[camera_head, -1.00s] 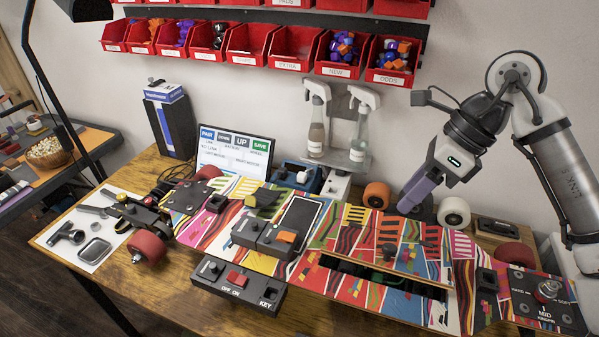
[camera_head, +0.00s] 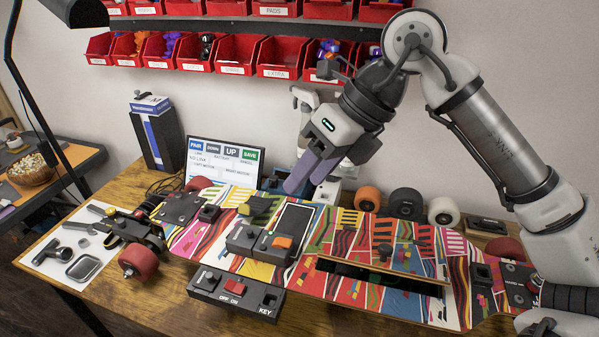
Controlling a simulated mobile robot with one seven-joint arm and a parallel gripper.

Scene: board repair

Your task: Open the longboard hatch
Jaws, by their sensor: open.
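The longboard (camera_head: 215,228) lies across the bench, its deck covered in a bright patchwork pattern. On its right half is a patterned hatch panel (camera_head: 405,258) with a small dark knob (camera_head: 384,251). A long dark opening (camera_head: 375,280) shows along the panel's front edge, so the panel does not fully cover it. What lies inside is mostly in shadow. My gripper (camera_head: 304,186) is open and empty, its purple-grey fingers pointing down above the back of the board, left of the hatch and apart from it.
A switch box labelled KEY (camera_head: 236,292) sits at the board's front. Black switch modules (camera_head: 262,240) and a phone-like screen (camera_head: 293,226) are on the deck. Loose wheels (camera_head: 406,203) and spray bottles stand behind. A display (camera_head: 226,160) is at the back left; red bins (camera_head: 280,57) hang above.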

